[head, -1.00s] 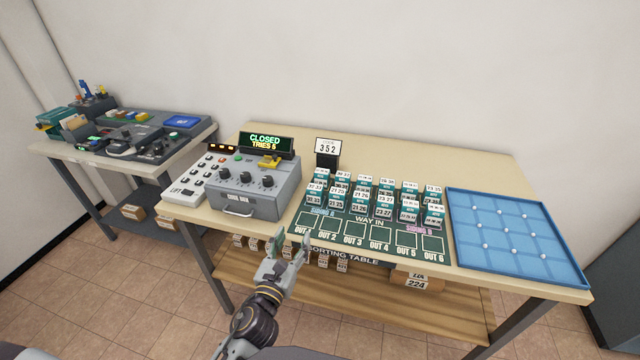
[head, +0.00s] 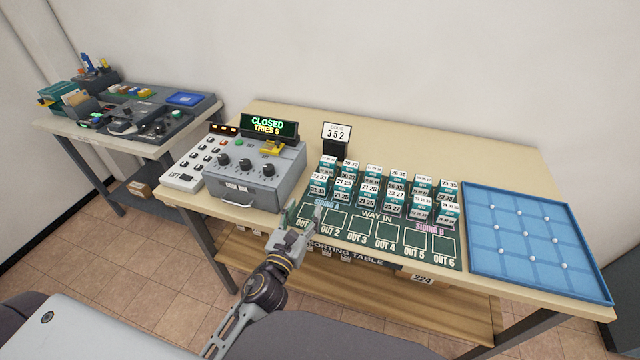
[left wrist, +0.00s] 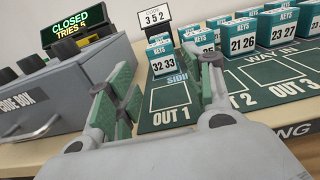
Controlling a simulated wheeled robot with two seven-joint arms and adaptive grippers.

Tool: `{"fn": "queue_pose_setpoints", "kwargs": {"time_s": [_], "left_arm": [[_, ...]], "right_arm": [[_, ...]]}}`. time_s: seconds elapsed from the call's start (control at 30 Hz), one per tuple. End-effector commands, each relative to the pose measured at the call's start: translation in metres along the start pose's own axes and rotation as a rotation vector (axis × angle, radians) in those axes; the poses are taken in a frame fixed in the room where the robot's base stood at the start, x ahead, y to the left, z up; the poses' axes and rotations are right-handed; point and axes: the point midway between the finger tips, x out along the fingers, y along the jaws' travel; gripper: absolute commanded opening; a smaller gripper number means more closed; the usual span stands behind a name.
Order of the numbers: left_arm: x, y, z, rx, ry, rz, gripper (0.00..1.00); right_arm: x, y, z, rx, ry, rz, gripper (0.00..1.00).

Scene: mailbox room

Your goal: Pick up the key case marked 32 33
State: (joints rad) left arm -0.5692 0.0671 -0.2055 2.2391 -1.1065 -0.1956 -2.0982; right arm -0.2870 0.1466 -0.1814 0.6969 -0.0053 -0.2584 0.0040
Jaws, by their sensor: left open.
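The key case marked 32 33 (left wrist: 167,66) is a teal and white upright box in the left wrist view, at the near left end of the rows of cases. It also shows in the head view (head: 317,190), in the front left of the group. My left gripper (head: 304,213) is open and empty at the table's front edge, just short of that case. In the left wrist view my left gripper's (left wrist: 168,88) two green-padded fingers stand apart, with the case beyond and between them. My right gripper is out of view.
Several similar key cases (head: 393,203) stand close by on the green mat (head: 330,226). A sign reading 352 (head: 336,132) stands behind the cases. A blue tray (head: 481,259) lies at the right.

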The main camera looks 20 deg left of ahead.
Motion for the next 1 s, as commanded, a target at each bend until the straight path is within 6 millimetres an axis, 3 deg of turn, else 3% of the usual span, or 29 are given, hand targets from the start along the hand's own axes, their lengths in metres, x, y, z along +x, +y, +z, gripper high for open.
{"fn": "queue_pose_setpoints", "kwargs": {"time_s": [0.33,1.0], "left_arm": [[0.011,0.0,0.001,0.001,-0.002,-0.001,0.52],[0.06,0.0,0.001,0.0,-0.001,0.0,0.52]], "right_arm": [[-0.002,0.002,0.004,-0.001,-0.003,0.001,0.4],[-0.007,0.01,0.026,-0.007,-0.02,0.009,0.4]]}}
